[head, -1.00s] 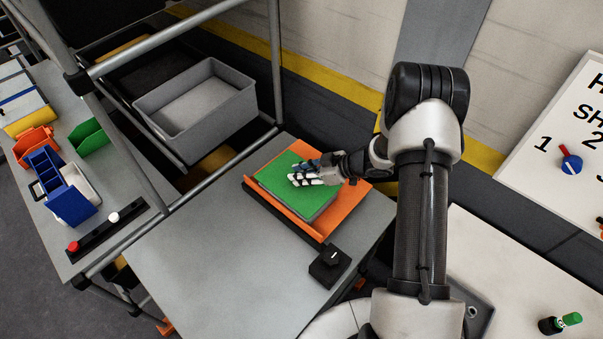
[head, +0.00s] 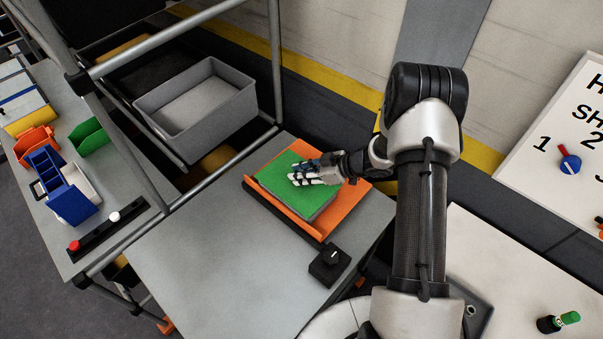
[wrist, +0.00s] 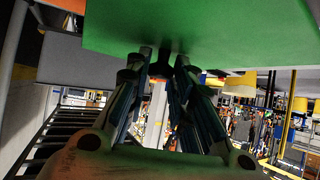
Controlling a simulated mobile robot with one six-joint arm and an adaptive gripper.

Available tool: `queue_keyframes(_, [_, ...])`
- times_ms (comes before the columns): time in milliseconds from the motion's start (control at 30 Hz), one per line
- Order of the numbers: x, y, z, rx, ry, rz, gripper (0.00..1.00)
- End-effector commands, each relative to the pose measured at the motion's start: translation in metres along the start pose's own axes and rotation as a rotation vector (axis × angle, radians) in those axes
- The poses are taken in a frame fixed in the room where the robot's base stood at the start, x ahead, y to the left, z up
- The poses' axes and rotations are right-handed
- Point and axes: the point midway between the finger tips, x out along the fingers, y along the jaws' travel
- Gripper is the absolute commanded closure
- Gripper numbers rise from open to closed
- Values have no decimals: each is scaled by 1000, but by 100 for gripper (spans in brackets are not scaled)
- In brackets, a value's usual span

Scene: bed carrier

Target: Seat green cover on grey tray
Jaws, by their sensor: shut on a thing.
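The green cover (head: 315,203) lies roughly level over a grey tray, whose side (head: 326,210) shows as a thin strip under the cover's near right edge. The tray is in an orange holder (head: 350,197) on the grey table. I cannot tell whether the cover touches the tray all round. My gripper (head: 293,178) is over the middle of the cover. In the wrist view the cover (wrist: 230,30) fills the upper part, and my fingers (wrist: 160,65) are shut on a dark grip piece at its edge. Most of the tray is hidden.
A black box with a knob (head: 330,265) sits near the holder's front corner. The table (head: 230,255) is clear on the left. A grey bin (head: 195,105) stands on a rack behind, with its tube posts close by. Coloured bins (head: 65,190) stand at left.

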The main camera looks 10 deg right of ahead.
Motion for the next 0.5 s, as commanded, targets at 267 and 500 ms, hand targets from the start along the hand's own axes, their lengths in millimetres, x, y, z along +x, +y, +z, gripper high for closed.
queue_keyframes(267, [3,0,5,0,0,0,100])
queue_keyframes(500, [7,0,10,0,1,0,100])
